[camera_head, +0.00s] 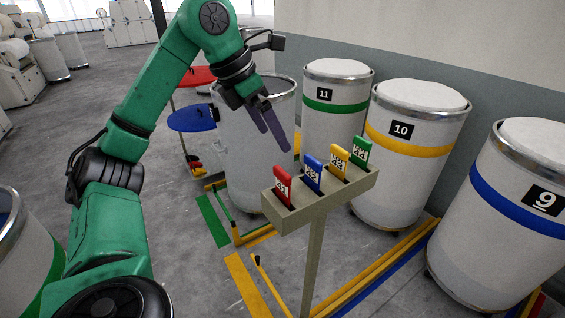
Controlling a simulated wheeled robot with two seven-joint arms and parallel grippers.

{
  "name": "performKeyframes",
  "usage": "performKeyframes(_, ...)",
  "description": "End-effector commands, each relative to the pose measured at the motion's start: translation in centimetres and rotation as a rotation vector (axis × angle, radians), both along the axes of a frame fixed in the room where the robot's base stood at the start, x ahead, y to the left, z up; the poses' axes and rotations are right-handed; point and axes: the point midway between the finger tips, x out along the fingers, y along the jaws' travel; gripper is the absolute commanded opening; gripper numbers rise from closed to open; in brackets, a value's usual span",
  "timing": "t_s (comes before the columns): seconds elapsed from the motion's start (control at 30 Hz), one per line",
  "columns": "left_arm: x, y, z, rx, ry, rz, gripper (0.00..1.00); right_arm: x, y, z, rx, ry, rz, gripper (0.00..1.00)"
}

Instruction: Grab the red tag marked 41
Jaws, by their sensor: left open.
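The red tag (283,184) stands upright in a slot at the left end of a beige stand (326,201). Its printed number is too small to read for sure. A blue tag (312,172), a yellow tag (339,160) and a green tag (361,151) stand in the same row to its right. My left gripper (276,142) is open and empty. In the picture its fingers point down and sit above the red tag, apart from it. My right gripper is not in view.
White drums marked 11 (337,122), 10 (410,160) and 9 (505,225) stand behind and right of the stand. An open drum (248,160) is behind my gripper. Blue (191,118) and red (196,76) discs are at left. Coloured bars lie on the floor.

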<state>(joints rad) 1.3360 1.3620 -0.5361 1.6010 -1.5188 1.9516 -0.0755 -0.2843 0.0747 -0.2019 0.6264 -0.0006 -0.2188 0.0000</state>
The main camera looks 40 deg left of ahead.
Motion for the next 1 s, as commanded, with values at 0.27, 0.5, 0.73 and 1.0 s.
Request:
performKeyframes(0.27, 0.4, 0.8, -5.3, 0.043, 0.032, 0.036, 1.00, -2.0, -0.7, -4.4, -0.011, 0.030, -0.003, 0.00)
performKeyframes(0.5, 2.0, 0.5, -8.3, 0.045, 0.031, 0.039, 1.00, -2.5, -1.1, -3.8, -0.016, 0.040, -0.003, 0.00)
performKeyframes(0.73, 3.6, 0.1, -11.9, 0.044, 0.031, 0.039, 1.00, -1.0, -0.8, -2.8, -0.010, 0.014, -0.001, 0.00)
performKeyframes(1.0, 4.0, 0.0, -13.0, 0.042, 0.025, 0.037, 1.00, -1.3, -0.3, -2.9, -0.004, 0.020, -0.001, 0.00)
